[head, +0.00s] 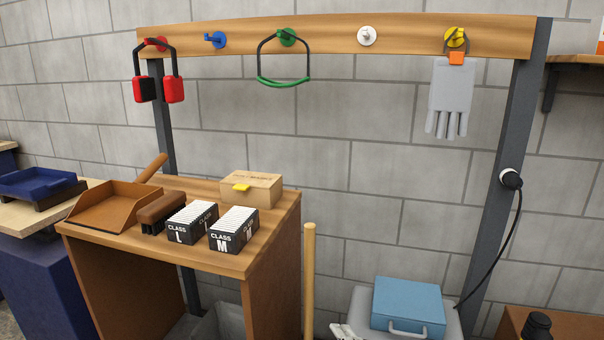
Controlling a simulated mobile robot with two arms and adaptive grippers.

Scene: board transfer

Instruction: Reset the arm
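Neither of my grippers shows in the head view, and no arm of mine that I can name is in the picture. The wooden board (325,37) with its row of colored pegs is fixed across two dark posts in front of the block wall. Red ear muffs (173,89) hang on the red peg at its left end. A green-rimmed loop (284,82) hangs on the green peg. Grey gloves (450,95) with an orange clip hang on the yellow peg. The blue peg (215,40) and the white peg (367,36) are bare.
A wooden stand (276,237) holds a brown dustpan (113,204), a brush (160,210), two class boxes (233,230) and a cardboard box (252,189). A blue case (408,303) sits at the lower right. A wooden pole (309,275) stands beside the stand. A black cable (512,232) hangs by the right post.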

